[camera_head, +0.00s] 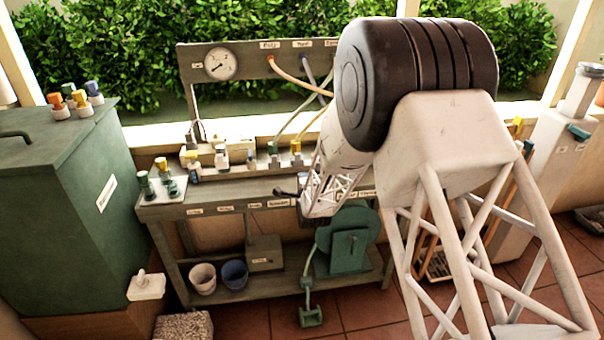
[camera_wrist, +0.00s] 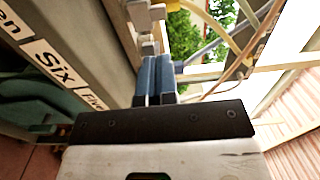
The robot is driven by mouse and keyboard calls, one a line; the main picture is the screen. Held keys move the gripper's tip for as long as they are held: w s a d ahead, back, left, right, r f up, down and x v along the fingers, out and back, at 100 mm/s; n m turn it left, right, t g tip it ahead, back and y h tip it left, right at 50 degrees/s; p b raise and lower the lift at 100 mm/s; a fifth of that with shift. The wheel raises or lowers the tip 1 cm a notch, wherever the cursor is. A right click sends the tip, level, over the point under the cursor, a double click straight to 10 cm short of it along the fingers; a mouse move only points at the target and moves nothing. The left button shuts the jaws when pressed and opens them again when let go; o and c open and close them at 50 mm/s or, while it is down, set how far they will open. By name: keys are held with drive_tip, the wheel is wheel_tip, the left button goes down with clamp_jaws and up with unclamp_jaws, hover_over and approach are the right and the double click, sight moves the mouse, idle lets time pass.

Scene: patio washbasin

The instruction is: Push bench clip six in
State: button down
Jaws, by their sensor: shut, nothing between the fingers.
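A label reading "Six" (camera_wrist: 50,62) is on the bench's front edge at the left of the wrist view. My gripper (camera_wrist: 157,62) shows there as two blue-grey fingers side by side, shut and empty. Pale grey clip-like pieces (camera_wrist: 139,18) stand just beyond the fingertips, along the bench edge. I cannot tell which piece belongs to label six, nor whether the fingers touch one. In the head view, my gripper (camera_head: 287,192) is a small dark shape at the bench's front edge. My arm hides the bench (camera_head: 232,190) to its right, including any clips there.
A gauge (camera_head: 220,64) and hoses (camera_head: 298,78) rise behind the bench. Valves and fittings (camera_head: 222,157) stand on its top. Two pots (camera_head: 203,278) and a green machine (camera_head: 348,245) are below. A green cabinet (camera_head: 75,210) stands at left.

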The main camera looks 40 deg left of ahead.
drive_tip(key=shift+v, duration=1.05)
drive_tip(key=w+d+r+n+g+h, duration=0.15)
drive_tip(key=d+r, duration=0.35)
drive_tip(key=d, duration=0.5)
drive_tip(key=w+d+r+n+h, duration=0.1)
drive_tip(key=d+r+h, duration=0.2)
drive_tip(key=d+r, duration=0.5)
drive_tip(key=w+d+r+n+h, duration=0.1)
drive_tip(key=d+r+h, duration=0.15)
drive_tip(key=d, duration=0.95)
drive_tip(key=s+d+r+g+h, duration=0.15)
drive_tip(key=s+d+r, duration=0.25)
drive_tip(key=d, duration=0.7)
drive_tip(key=s+d+r+n+g+h, duration=0.2)
drive_tip(key=s+d+g, duration=0.1)
drive_tip(key=s+d, duration=1.1)
drive_tip(key=s+d+r+n+g+h, duration=0.2)
drive_tip(key=s+d+n+g, duration=0.1)
drive_tip(key=s+d, duration=1.2)
drive_tip(key=s+g, duration=0.1)
drive_tip(key=s, duration=0.5)
drive_tip(key=shift+s, duration=0.4)
